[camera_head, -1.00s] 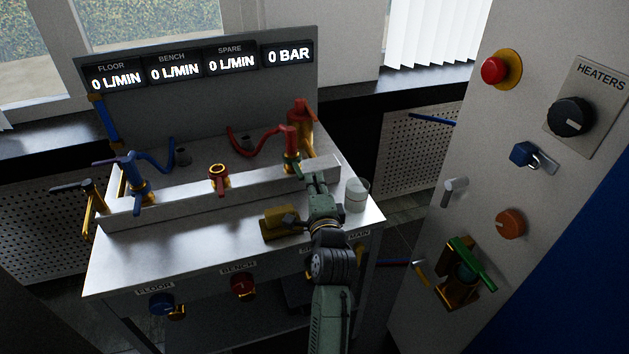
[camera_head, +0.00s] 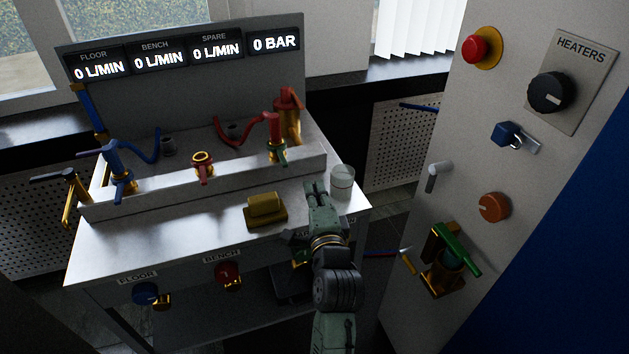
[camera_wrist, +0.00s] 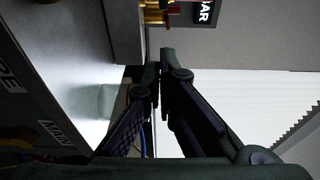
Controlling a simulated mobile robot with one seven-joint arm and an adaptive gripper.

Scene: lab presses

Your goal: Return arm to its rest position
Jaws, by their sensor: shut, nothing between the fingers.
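My arm rises from the bottom of the head view. My gripper (camera_head: 316,190) is over the right front part of the bench (camera_head: 150,240), left of a clear glass beaker (camera_head: 342,182). In the wrist view my gripper (camera_wrist: 158,75) has its dark fingers together and nothing is held between them. The bench edge and a label reading MAIN (camera_wrist: 56,133) show at the left of that view. My wrist hides part of the bench's front right edge in the head view.
A yellow block (camera_head: 265,209) sits on the bench just left of my gripper. Blue and red valves (camera_head: 203,165) line the raised rail behind. A panel with a red button (camera_head: 475,46), heater knob (camera_head: 551,92) and green-handled valve (camera_head: 455,252) stands at right. A floor gap separates them.

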